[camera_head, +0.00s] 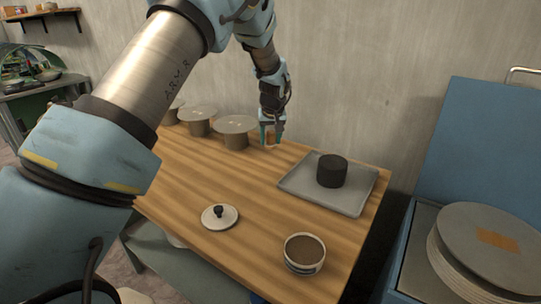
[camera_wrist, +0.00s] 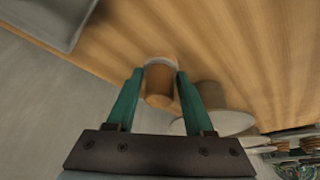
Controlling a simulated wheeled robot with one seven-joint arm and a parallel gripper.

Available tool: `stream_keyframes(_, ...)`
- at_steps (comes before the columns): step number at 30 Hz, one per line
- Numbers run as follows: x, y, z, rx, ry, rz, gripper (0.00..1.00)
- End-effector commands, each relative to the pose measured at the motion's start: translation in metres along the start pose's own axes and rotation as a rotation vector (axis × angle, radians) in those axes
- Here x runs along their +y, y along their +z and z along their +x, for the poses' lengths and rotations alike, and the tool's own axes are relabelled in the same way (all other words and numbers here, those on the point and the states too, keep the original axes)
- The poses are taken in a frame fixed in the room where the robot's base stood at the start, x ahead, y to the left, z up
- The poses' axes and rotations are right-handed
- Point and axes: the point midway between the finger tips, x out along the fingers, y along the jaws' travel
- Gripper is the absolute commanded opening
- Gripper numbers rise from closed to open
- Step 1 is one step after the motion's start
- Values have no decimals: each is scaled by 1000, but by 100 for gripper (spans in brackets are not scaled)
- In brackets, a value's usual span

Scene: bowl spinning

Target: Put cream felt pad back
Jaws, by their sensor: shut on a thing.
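My gripper (camera_head: 271,133) is at the back edge of the wooden table, pointing down, just right of the nearest disc-topped stand. In the wrist view its two green fingers (camera_wrist: 160,76) are shut on a small brown cylinder (camera_wrist: 158,85) with a pale cream band at its far end. I take this for the cream felt pad on a wooden holder. In the head view only a bit of it (camera_head: 270,141) shows between the fingers. Whether its cream end touches the table I cannot tell.
Several grey disc-topped stands (camera_head: 236,125) line the back left. A grey tray (camera_head: 291,184) holds a black cylinder (camera_head: 332,171). A white lid with black knob (camera_head: 229,220) and a brown-filled bowl (camera_head: 304,267) stand at the front. A blue cabinet (camera_head: 475,140) with stacked discs is at right. The table middle is clear.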

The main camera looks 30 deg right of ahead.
Motion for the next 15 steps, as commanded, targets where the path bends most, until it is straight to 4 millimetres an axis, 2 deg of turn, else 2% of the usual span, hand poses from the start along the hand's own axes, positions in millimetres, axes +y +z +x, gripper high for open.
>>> stream_keyframes(15, -1, 22, 52, -1, -1, 2, 0)
